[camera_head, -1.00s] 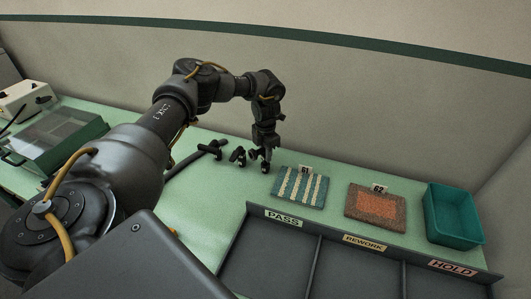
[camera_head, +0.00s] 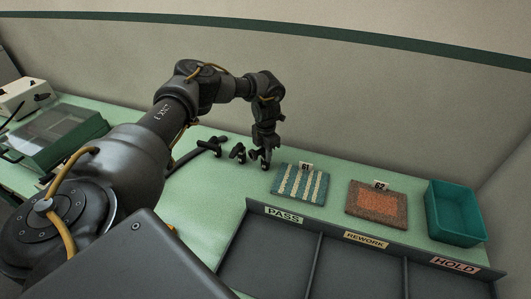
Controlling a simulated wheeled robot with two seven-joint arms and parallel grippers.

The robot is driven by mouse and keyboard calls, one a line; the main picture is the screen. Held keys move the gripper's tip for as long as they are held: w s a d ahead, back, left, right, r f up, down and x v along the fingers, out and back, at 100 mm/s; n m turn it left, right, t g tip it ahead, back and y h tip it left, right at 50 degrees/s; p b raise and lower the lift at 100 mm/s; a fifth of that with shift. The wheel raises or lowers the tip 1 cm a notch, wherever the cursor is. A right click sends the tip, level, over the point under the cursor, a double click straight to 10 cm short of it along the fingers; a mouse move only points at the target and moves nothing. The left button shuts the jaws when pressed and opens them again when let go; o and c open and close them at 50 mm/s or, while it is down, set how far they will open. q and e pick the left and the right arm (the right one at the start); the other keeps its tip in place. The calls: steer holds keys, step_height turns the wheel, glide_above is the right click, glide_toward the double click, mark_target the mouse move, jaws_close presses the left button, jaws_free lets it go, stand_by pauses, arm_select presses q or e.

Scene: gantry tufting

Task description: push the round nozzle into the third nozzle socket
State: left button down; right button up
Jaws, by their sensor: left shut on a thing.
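My left gripper (camera_head: 264,158) points down at the green table, left of the striped sample 61. It is shut on a small dark thing at its fingertips, too small and dark to make out as the round nozzle. Just left of it stands a small black part (camera_head: 238,153). Further left is a black bar-like tool (camera_head: 208,146) with a dark hose or handle running down-left. I cannot tell nozzle sockets apart in this view. My right gripper is not in view.
Striped sample 61 (camera_head: 300,185) and orange-centred sample 62 (camera_head: 376,206) lie to the right. A teal bin (camera_head: 455,212) stands at far right. A grey tray with PASS (camera_head: 283,216), REWORK and HOLD labels lies in front. A clear-lidded green case (camera_head: 50,137) is at left.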

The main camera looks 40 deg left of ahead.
arm_select(q)
steer(key=shift+s+f, duration=0.1)
steer(key=shift+f, duration=0.2)
steer(key=c, duration=1.4)
jaws_free()
steer(key=shift+c, duration=0.2)
steer(key=o, duration=0.3)
steer(key=shift+f, duration=0.1)
steer(key=shift+o, duration=0.2)
steer(key=shift+r, duration=0.2)
step_height(320, 180, up, 9)
steer(key=b, duration=0.3)
steer(key=shift+r, duration=0.75)
steer(key=shift+a, duration=0.1)
